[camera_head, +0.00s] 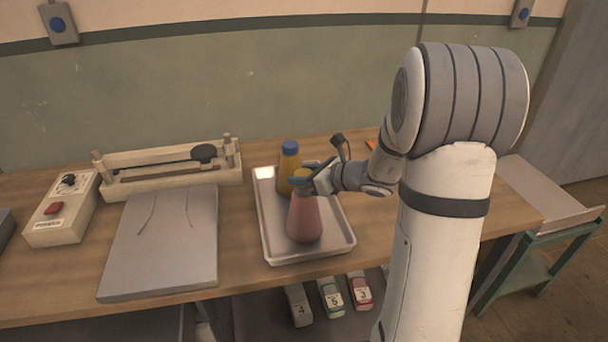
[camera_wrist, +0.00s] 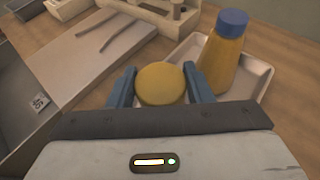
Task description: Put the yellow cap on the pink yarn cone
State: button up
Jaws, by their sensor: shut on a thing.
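My gripper (camera_wrist: 161,88) is shut on the yellow cap (camera_wrist: 161,84), with one blue finger on each side of it in the wrist view. In the head view my gripper (camera_head: 303,182) is at the top of the pink yarn cone (camera_head: 304,220). The cone stands upright near the front of the tray. The fingers hide the cone's tip, so I cannot tell whether the cap touches it. In the wrist view the pink cone is hidden below the cap and gripper.
A yellow cone with a blue cap (camera_head: 289,165) stands close behind the pink cone on the white tray (camera_head: 335,240). A grey board (camera_head: 160,245), a switch box (camera_head: 62,210) and a wooden frame (camera_head: 165,170) lie to the left. Numbered items (camera_head: 331,298) sit below the table's front edge.

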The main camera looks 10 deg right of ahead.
jog(key=shift+f+b, duration=1.35)
jog(key=shift+f, duration=0.05)
jog(key=o, duration=1)
jog(key=shift+r, duration=0.1)
jog(key=shift+d, duration=0.1)
jog(key=v, duration=0.7)
jog(key=shift+s+r, duration=0.15)
jog(key=shift+s, duration=0.15)
jog(key=shift+d, duration=0.1)
